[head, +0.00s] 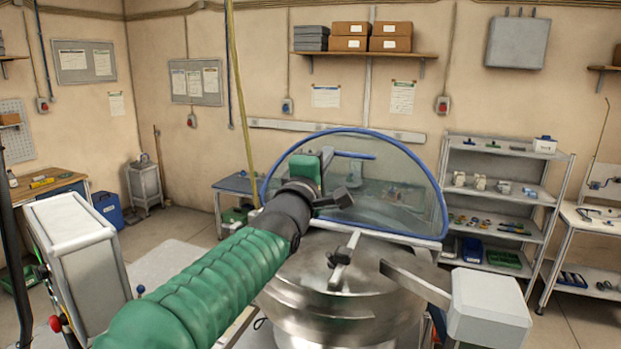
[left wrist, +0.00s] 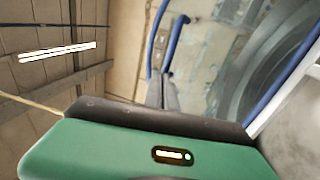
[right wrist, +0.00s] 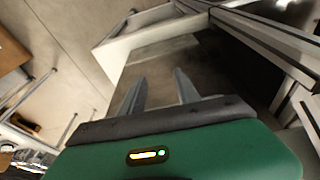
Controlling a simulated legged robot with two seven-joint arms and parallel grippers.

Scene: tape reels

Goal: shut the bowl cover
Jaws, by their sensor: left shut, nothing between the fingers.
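The bowl cover (head: 400,192) is a clear half-round shield with a blue rim. It stands raised, nearly upright, at the back of the wide steel bowl (head: 330,302). A short blue bar (head: 356,155) shows near the cover's top; it also appears in the left wrist view (left wrist: 174,44). My left gripper (head: 338,155) is shut and empty, close to this bar at the cover's upper left; contact is unclear. Its fingers (left wrist: 163,88) are together in the left wrist view. My right gripper (right wrist: 158,88) is open and empty, away from the cover, and out of the head view.
A pale box on an arm (head: 488,308) stands at the bowl's right front. A grey cabinet (head: 75,250) is at the left. Metal shelves (head: 500,200) with small parts stand at the back right. A blue-topped table (head: 238,184) is behind the cover.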

